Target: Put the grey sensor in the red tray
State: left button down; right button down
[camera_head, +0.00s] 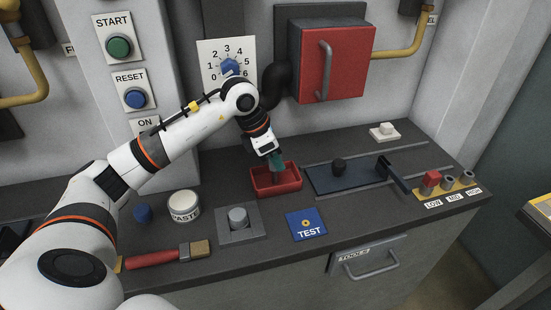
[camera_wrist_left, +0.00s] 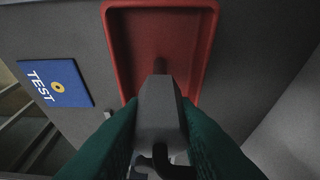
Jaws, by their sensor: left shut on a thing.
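My left gripper (camera_head: 275,163) is above the red tray (camera_head: 262,192), with its green fingers pointing down at it. In the left wrist view, the gripper (camera_wrist_left: 160,130) is shut on the grey sensor (camera_wrist_left: 160,103). The sensor has a faceted grey body and a thin dark tip, which points into the red tray (camera_wrist_left: 212,45). I cannot tell whether the tip touches the tray floor. In the head view the sensor is mostly hidden by the fingers. My right gripper is not in view.
A grey block with a round knob (camera_head: 238,218) and a blue TEST plate (camera_head: 306,224) lie in front of the tray. A paste tub (camera_head: 184,204) and a brush (camera_head: 168,254) are to the left. A dark slide fixture (camera_head: 345,174) stands close on the right.

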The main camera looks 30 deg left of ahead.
pick_arm(q)
jog(key=c, duration=1.2)
grip_release()
jog(key=shift+f, duration=0.1)
jog(key=shift+o, duration=0.2)
jog(key=v, duration=1.2)
jog(key=shift+w+d, duration=0.1)
